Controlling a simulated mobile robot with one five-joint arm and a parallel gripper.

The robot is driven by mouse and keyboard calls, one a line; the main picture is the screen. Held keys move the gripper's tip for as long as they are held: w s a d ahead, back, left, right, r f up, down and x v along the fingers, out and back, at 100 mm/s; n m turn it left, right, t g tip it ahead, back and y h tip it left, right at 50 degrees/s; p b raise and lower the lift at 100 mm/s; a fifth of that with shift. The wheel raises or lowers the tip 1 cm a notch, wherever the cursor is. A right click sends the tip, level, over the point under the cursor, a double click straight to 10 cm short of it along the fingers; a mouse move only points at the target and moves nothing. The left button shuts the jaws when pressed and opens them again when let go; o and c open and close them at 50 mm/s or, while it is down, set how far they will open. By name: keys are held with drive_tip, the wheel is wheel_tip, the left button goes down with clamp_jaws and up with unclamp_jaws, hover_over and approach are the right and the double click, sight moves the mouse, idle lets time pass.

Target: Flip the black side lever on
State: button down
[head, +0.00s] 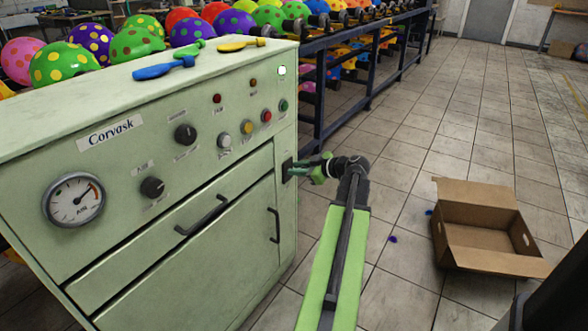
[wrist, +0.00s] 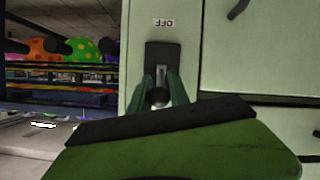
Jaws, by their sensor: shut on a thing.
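The black side lever shows in the wrist view as a dark round knob (wrist: 159,96) in front of its dark plate (wrist: 162,52). My gripper (wrist: 161,92) is shut on the lever, with a green finger on each side of it. In the head view my gripper (head: 298,170) reaches the dark lever plate (head: 287,169) at the right side of the pale green machine (head: 230,180). A label reading OFF (wrist: 163,22), upside down, is above the plate in the wrist view. My fingers partly hide the lever.
The machine front has a gauge (head: 74,199), knobs, buttons and drawer handles.

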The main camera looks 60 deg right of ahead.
drive_tip(key=shift+a+f, duration=0.15)
drive_tip(key=shift+a, duration=0.1)
drive_tip(key=c, duration=1.2)
unclamp_jaws()
drive_tip(key=shift+d, duration=0.1)
drive_tip(key=shift+c, duration=0.2)
drive_tip(key=shift+d, duration=0.1)
drive_tip(key=p+v, duration=0.7)
drive_tip(key=v, duration=1)
drive_tip(key=shift+s, duration=0.25)
